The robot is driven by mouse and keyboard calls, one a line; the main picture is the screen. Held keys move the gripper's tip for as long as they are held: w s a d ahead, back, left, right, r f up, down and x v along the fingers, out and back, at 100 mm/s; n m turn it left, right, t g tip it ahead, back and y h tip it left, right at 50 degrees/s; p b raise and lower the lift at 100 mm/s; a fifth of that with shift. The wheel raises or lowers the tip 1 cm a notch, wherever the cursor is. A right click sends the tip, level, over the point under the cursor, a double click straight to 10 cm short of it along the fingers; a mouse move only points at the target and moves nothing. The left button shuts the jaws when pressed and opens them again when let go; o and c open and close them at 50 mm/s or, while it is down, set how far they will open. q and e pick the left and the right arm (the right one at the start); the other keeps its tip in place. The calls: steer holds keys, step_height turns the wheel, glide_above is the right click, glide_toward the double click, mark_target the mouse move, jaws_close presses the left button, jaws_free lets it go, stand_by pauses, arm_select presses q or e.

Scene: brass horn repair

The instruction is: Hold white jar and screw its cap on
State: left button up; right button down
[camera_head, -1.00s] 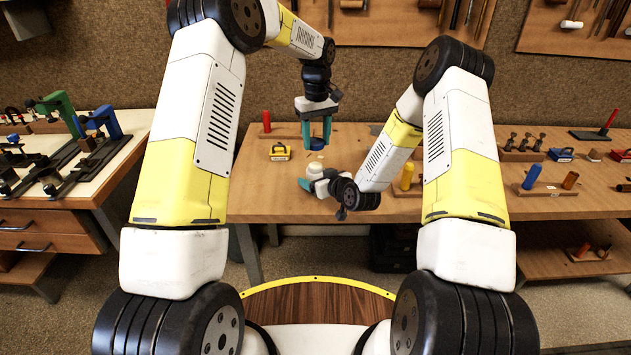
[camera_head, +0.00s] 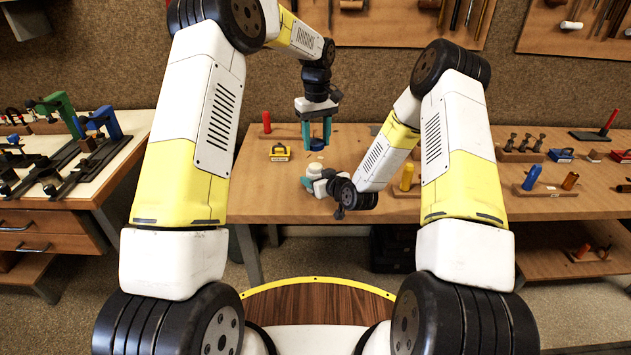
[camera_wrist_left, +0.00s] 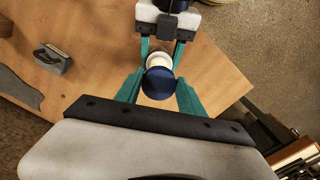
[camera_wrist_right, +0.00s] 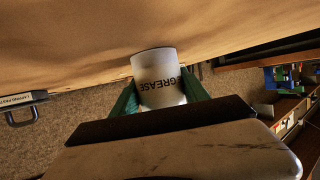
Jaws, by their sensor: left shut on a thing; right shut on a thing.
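My left gripper (camera_head: 317,138) points down above the bench and is shut on the blue cap (camera_head: 318,145). In the left wrist view the round blue cap (camera_wrist_left: 159,83) sits between the teal fingertips. My right gripper (camera_head: 315,184) is low over the bench, shut on the white jar (camera_head: 313,170). In the right wrist view the jar (camera_wrist_right: 158,78) shows black lettering, GREASE, between the fingers. In the head view the cap is above the jar, with a gap between them. In the left wrist view the cap partly overlaps the jar (camera_wrist_left: 159,59).
A yellow block (camera_head: 279,152) and a red upright handle (camera_head: 266,122) stand left of the grippers on the wooden bench (camera_head: 265,190). A yellow handle (camera_head: 407,177) and a blue handle (camera_head: 532,176) stand to the right. The bench front left is clear.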

arm_select(q)
glide_above(316, 167)
steer(key=shift+f, duration=2.5)
steer(key=shift+f, duration=0.1)
steer(key=shift+d+f, duration=0.1)
steer(key=shift+f, duration=0.7)
steer(key=shift+f, duration=0.55)
